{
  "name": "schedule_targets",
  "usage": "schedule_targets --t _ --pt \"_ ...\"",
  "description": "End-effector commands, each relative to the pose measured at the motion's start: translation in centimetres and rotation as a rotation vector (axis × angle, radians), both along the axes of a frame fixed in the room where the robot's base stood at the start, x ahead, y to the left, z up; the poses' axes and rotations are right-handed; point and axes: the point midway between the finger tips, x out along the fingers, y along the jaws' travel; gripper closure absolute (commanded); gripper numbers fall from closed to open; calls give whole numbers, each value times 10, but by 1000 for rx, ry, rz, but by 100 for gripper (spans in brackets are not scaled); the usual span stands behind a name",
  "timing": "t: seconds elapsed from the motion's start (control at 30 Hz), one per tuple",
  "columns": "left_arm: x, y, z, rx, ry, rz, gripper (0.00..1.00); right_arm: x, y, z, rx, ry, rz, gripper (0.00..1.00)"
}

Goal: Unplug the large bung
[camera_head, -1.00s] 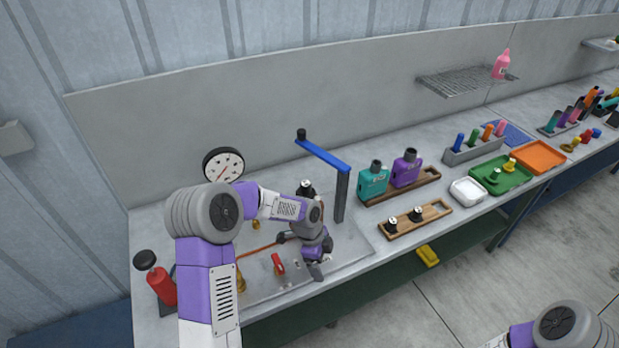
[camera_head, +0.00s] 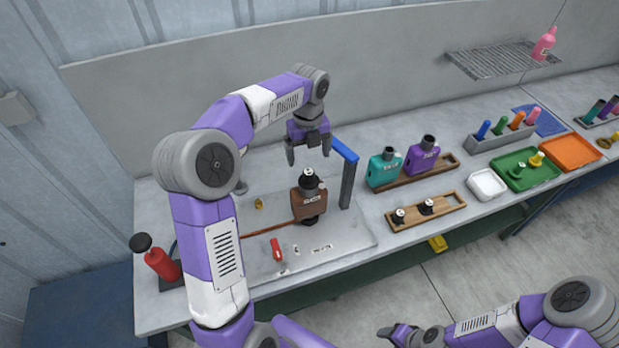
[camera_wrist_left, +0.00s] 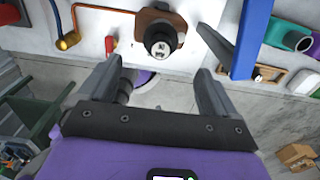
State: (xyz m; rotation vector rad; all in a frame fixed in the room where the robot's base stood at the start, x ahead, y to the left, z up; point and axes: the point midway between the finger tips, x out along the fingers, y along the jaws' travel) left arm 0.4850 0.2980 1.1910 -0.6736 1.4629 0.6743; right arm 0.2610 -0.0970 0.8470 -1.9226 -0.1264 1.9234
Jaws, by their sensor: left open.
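A brown muffler (camera_head: 308,204) stands upright on the grey plate. A black bung with a pale top (camera_head: 313,180) sits in its upper opening; I take it for the large bung. In the left wrist view this bung (camera_wrist_left: 161,46) shows from above, beyond and between the finger tips. My left gripper (camera_head: 309,157) is open and empty, pointing down above and slightly behind the bung, apart from it. Its two fingers (camera_wrist_left: 158,75) frame clear space in the wrist view. My right gripper (camera_head: 392,331) is low at the bottom edge, away from the bench; its jaws are unclear.
A blue arm on a grey post (camera_head: 347,185) stands close right of the muffler. A wooden tray (camera_head: 455,211) with two black bungs is further right. Teal (camera_head: 384,170) and purple (camera_head: 422,157) mufflers stand behind it. A red lever (camera_head: 276,249) is in front left.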

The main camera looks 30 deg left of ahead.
Motion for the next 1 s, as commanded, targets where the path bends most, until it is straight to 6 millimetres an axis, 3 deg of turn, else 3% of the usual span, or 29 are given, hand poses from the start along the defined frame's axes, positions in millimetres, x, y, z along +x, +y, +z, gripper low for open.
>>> schedule_targets --t 0.27,0.6,0.8,1.0 --pt "0 0 -16 -1 1 1 8 0 0 -16 0 -1 0 42" --pt "0 0 -57 -1 1 1 8 0 0 -59 0 -1 0 42" --pt "0 0 -80 -1 1 1 8 0 0 -67 0 -1 0 42" --pt "0 0 -91 0 1 1 8 0 0 -71 0 -1 0 42"
